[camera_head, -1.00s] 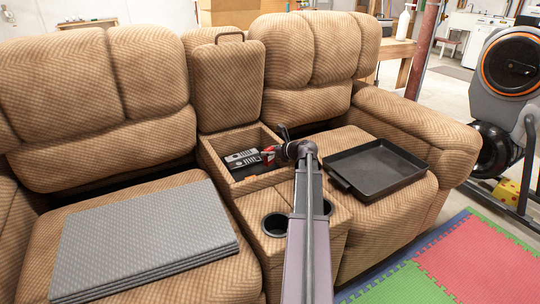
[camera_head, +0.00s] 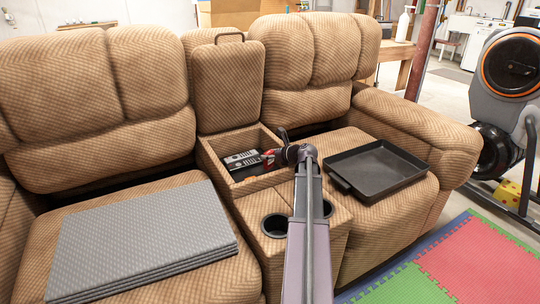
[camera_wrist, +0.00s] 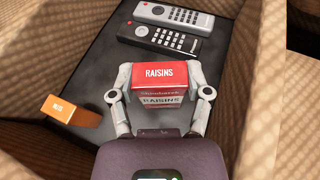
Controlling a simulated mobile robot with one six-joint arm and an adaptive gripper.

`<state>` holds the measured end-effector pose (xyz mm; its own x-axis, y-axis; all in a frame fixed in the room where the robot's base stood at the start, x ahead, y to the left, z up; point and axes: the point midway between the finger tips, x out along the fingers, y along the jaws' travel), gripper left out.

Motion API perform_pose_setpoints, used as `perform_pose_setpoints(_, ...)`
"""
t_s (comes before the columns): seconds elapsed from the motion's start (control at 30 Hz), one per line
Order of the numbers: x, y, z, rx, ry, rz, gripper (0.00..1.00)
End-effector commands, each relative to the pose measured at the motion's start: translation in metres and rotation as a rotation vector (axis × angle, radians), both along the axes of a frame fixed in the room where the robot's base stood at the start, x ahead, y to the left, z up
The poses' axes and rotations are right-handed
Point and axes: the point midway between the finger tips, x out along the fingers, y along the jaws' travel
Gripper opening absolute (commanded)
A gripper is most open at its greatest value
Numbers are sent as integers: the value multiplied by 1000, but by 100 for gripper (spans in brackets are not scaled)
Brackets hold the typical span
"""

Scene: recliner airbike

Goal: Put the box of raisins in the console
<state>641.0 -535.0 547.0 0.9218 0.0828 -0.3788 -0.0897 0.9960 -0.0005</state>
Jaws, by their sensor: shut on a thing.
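The red box of raisins (camera_wrist: 163,82) is between the fingers of my gripper (camera_wrist: 164,92) in the wrist view, with its label facing up. My gripper is shut on it from both sides. In the head view the red box (camera_head: 268,158) shows at the end of my arm, inside the open console (camera_head: 268,181) between the two seats. The console has a dark floor (camera_wrist: 84,70). I cannot tell whether the box touches that floor. My gripper's fingers are mostly hidden in the head view.
Two remotes, one grey (camera_wrist: 178,18) and one black (camera_wrist: 158,40), lie in the console beyond the box. A small orange box (camera_wrist: 72,108) is at its left side. A black tray (camera_head: 377,170) lies on the right seat and grey mats (camera_head: 145,240) on the left.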

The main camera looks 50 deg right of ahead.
Motion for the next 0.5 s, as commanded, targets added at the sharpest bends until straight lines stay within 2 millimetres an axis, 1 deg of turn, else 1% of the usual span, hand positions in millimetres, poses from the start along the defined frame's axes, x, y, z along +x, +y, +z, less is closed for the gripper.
perform_pose_setpoints(0.03, 0, 0, 0, 0, 0, 0, 16)
perform_pose_setpoints(0.07, 0, 0, 0, 0, 0, 0, 69)
perform_pose_setpoints(0.1, 0, 0, 0, 0, 0, 0, 81)
perform_pose_setpoints(0.17, 0, 0, 0, 0, 0, 0, 97)
perform_pose_setpoints(0.5, 0, 0, 0, 0, 0, 0, 97)
